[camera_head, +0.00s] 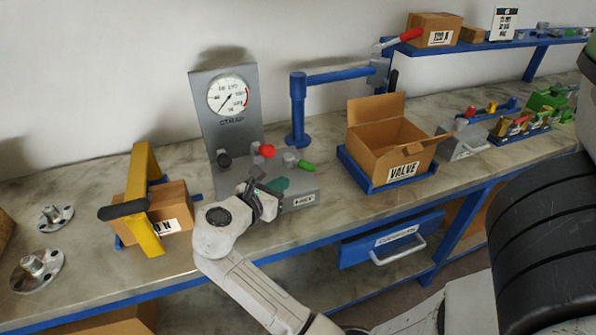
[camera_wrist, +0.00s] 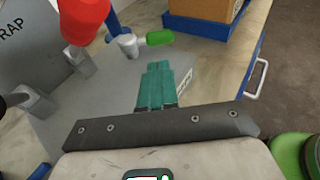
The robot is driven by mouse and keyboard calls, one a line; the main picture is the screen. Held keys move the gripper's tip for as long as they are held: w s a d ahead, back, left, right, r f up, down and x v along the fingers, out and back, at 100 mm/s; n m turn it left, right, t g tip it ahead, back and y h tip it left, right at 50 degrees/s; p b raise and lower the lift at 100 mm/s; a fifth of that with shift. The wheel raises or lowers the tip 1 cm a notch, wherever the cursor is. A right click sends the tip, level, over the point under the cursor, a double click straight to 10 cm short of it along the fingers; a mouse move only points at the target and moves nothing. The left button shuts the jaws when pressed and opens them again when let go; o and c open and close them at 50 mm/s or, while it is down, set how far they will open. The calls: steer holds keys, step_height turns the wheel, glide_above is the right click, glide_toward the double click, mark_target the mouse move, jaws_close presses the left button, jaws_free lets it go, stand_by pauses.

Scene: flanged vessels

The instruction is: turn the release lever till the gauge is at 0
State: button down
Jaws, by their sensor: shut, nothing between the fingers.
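The round gauge (camera_head: 231,94) is on an upright grey panel; its thin needle seems to point to the lower left, but the exact reading is too small to tell. On the grey base below are a red-knobbed lever (camera_head: 266,151), a black knob (camera_head: 224,160) and a green-handled lever (camera_head: 305,165) on a grey hub. I cannot tell which is the release lever. My gripper (camera_head: 280,184) is shut and empty over the base's front. In the wrist view its teal fingers (camera_wrist: 155,82) are apart from the green handle (camera_wrist: 160,37); the red knob (camera_wrist: 85,20) is at upper left.
A yellow frame with a black grip (camera_head: 123,209) and a box stand at left, beside metal flanges (camera_head: 37,267). A blue post (camera_head: 298,105) with a crossarm rises behind. An open carton (camera_head: 395,140) sits in a blue tray at right.

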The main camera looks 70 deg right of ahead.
mark_target(304, 169)
steer(key=x, duration=0.8)
steer(key=shift+d+f+p, duration=0.15)
steer(key=shift+d+p, duration=0.2)
steer(key=shift+d, duration=0.05)
